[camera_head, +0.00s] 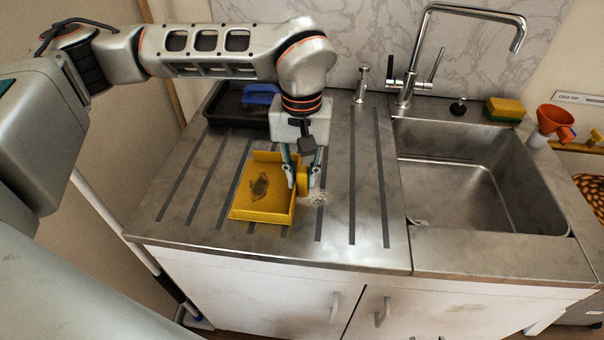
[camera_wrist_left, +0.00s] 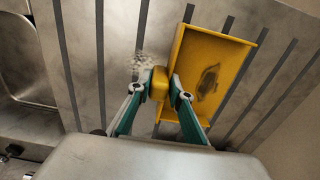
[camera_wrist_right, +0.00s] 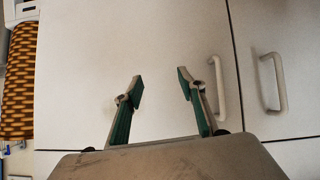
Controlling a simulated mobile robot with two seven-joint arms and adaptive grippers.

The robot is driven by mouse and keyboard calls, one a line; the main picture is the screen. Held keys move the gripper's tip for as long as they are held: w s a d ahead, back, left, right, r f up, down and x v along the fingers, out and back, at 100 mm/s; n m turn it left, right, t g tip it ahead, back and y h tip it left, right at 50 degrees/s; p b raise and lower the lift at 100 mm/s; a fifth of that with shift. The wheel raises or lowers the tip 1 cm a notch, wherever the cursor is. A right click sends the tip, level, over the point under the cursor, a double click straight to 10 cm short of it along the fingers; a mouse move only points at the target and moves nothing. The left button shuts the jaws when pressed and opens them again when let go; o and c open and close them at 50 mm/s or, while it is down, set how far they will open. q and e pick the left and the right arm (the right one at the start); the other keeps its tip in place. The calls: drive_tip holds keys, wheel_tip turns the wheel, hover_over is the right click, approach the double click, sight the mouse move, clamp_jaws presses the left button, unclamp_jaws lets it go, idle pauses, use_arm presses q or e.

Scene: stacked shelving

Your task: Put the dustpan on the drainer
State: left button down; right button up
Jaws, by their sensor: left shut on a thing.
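The yellow dustpan (camera_head: 268,192) is over the ribbed steel drainer (camera_head: 370,190), left of the sink, with its pan facing up and a dark smudge on it. It also shows in the left wrist view (camera_wrist_left: 228,75). My left gripper (camera_head: 303,182) is shut on the dustpan's short handle; its two fingers are on either side of the handle in the left wrist view (camera_wrist_left: 163,88). I cannot tell whether the pan touches the drainer. My right gripper (camera_wrist_right: 158,90) is open and empty in front of the white cupboard doors (camera_wrist_right: 130,50).
A black tray (camera_head: 232,108) with a blue object (camera_head: 261,94) stands at the drainer's back left. The sink (camera_head: 470,190) with its tap (camera_head: 408,85) is to the right. A sponge (camera_head: 506,109) and an orange funnel (camera_head: 553,120) are beyond it. Pale debris (camera_head: 318,198) lies beside the handle.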

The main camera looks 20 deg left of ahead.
use_arm(q)
drive_tip(key=shift+f, duration=0.1)
drive_tip(key=c, duration=1.8)
unclamp_jaws()
drive_tip(key=shift+c, duration=0.2)
wheel_tip(320, 180, up, 12)
drive_tip(key=shift+r+p, duration=0.2)
drive_tip(key=shift+p, duration=0.15)
